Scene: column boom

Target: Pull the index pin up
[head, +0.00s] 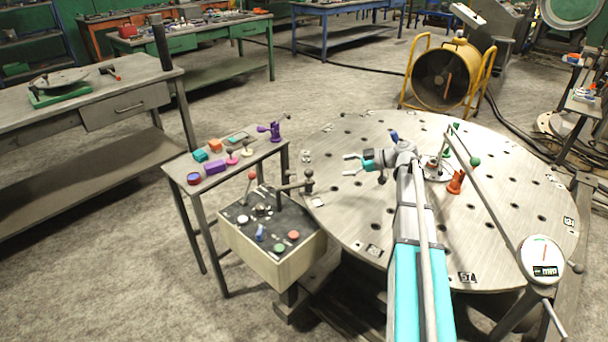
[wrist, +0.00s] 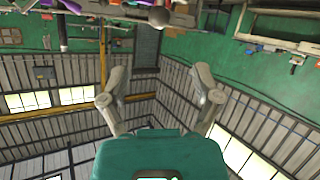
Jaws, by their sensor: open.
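What looks like the index pin (head: 308,181) is a dark upright post with a round knob, at the left edge of the round plate (head: 330,215), beside the control box. A bar runs left from it. My gripper (head: 350,165) is over the left part of the plate, pointing left. It is to the right of the pin and apart from it. Its two fingers are spread and empty, as the wrist view also shows (wrist: 159,76). In the wrist view a brownish round knob (wrist: 158,17) shows at the top edge, beyond the fingertips; I cannot tell whether it is the pin's.
The control box (head: 270,240) has a red-knobbed lever (head: 251,175) and several buttons. A small side table (head: 190,168) holds coloured parts behind it. A yellow-framed fan (head: 440,78) stands behind.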

